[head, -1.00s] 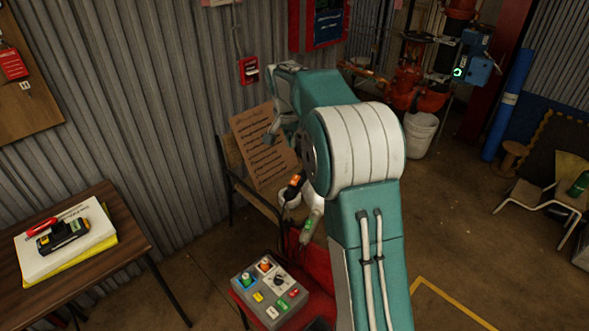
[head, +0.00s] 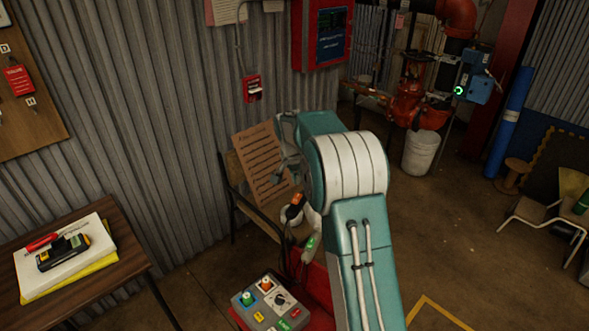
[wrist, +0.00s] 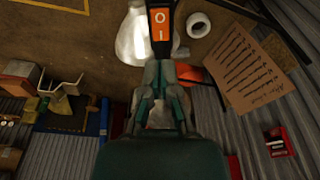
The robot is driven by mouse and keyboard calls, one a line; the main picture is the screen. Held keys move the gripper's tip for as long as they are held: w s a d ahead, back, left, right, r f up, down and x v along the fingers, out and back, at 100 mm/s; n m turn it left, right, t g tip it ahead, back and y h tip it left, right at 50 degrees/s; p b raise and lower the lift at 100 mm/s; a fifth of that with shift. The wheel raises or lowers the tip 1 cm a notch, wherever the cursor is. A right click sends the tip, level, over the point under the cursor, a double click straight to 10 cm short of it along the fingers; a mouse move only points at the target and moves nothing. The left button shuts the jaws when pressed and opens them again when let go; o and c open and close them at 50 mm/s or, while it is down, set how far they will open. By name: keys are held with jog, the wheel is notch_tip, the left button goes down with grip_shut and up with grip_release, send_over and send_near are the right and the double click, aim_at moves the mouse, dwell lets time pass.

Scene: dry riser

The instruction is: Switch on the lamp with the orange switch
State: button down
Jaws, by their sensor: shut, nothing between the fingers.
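The orange switch (wrist: 160,25), a rocker marked O and I on a black body, is at the top of the wrist view. A pale, shiny lamp-like shape (wrist: 132,38) lies just left of it; I cannot tell whether it is lit. My gripper (wrist: 165,68) is shut and empty, its tips pointing at the switch and just below it in the picture. I cannot tell whether they touch. In the head view the orange switch (head: 292,213) shows small beside my arm, with a green switch (head: 310,247) below it. The arm partly hides the white parts there.
A chair (head: 232,190) holds a written cardboard sign (head: 262,165) by the corrugated wall. A button box (head: 250,317) on a red surface is at the bottom. A desk (head: 125,262) stands left. Open floor (head: 470,245) lies to the right.

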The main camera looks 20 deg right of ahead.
aim_at(296, 201)
jog(key=f, duration=0.4)
jog(key=w+d+f, duration=0.1)
jog(key=f, duration=0.1)
jog(key=shift+f, duration=0.15)
jog(key=shift+d+f+y, duration=0.1)
jog(key=shift+f+y, duration=0.2)
jog(key=shift+g, duration=0.3)
jog(key=shift+s+f, duration=0.1)
jog(key=shift+s, duration=0.05)
jog(key=shift+s+a, duration=0.55)
jog(key=shift+a, duration=0.15)
